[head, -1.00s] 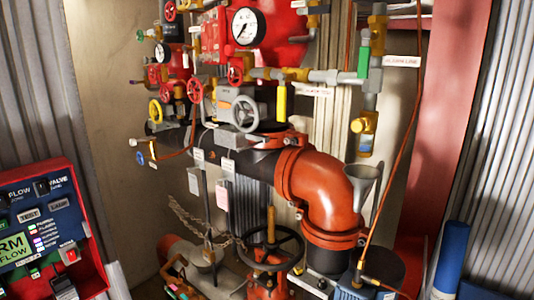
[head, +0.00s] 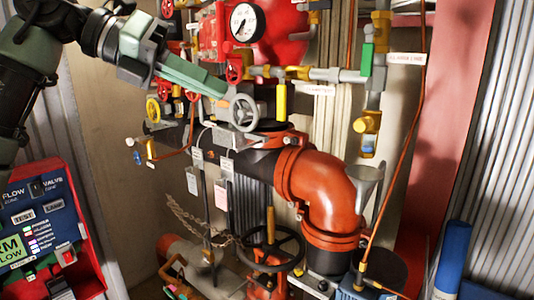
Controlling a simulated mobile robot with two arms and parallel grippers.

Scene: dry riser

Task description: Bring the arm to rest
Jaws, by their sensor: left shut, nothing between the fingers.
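My left arm comes in from the upper left of the head view. Its gripper (head: 222,92) is shut and empty, with its green fingers pointing right and slightly down. The fingertips appear just to the upper left of the grey handwheel (head: 245,113); I cannot tell whether they touch it. The arm hides part of the red and yellow valves behind it. My right gripper is not in view.
A pressure gauge (head: 246,22) and a red valve body stand above the fingers. A large orange pipe elbow (head: 325,190) and a black handwheel (head: 272,248) are below. A red control panel (head: 85,225) is at lower left. A grey funnel (head: 366,183) is at right.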

